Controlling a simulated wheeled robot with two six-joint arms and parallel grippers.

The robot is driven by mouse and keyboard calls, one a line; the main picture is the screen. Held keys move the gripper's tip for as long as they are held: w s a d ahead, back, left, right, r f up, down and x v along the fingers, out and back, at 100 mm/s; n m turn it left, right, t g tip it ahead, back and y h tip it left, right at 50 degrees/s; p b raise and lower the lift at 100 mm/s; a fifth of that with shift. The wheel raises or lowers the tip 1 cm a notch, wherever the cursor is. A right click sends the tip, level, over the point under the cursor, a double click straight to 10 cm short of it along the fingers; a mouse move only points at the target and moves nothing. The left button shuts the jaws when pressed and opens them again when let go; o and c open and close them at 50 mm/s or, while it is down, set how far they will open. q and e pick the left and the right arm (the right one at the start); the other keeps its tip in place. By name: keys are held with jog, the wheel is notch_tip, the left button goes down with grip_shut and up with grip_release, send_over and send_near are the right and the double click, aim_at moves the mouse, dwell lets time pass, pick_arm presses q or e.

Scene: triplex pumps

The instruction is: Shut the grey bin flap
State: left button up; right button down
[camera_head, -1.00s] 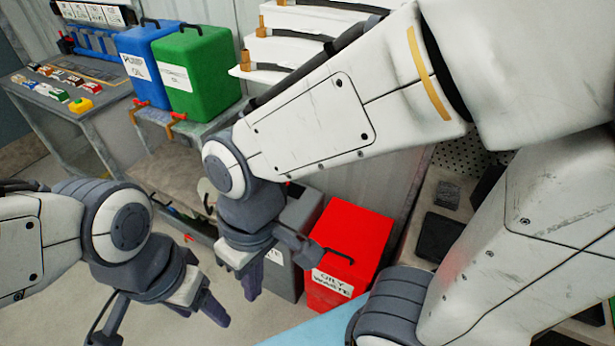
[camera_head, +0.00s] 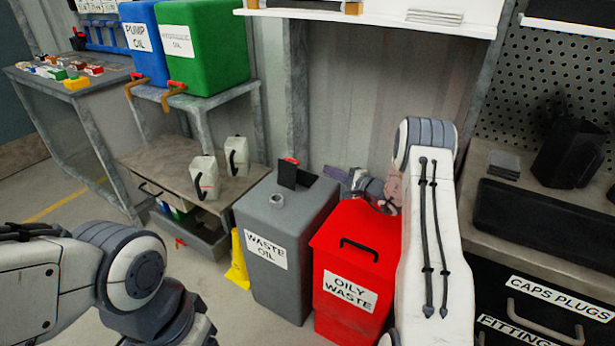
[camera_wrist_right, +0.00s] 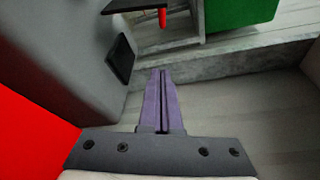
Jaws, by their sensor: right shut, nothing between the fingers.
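The grey bin (camera_head: 287,225), labelled WASTE OIL, stands left of the red bin. Its dark flap (camera_head: 287,174) stands up from the top, with a red piece at its upper edge and a dark opening beside it. In the right wrist view the flap (camera_wrist_right: 132,5) is cut off at the top edge. My right gripper (camera_head: 332,173) is shut and empty, pointing left at the grey bin's back right top edge; its closed fingers (camera_wrist_right: 160,75) look apart from the flap. My left arm shows at the lower left, its fingers cut off by the frame.
The red OILY WASTE bin (camera_head: 352,260) stands close to the grey bin, under my right arm. A bench (camera_head: 150,160) with white jugs (camera_head: 205,175) is at left. A drawer counter is at right.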

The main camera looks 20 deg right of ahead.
aim_at(290, 173)
jog(key=x, duration=0.6)
jog(key=b+x, duration=0.1)
jog(key=x, duration=0.3)
jog(key=shift+d+f, duration=0.1)
jog(key=shift+d, duration=0.2)
jog(key=shift+s+a+r, duration=0.45)
jog(key=shift+a, duration=0.15)
jog(key=shift+s+a+r+p, duration=0.35)
jog(key=shift+s+a, duration=0.3)
jog(key=shift+a, duration=0.2)
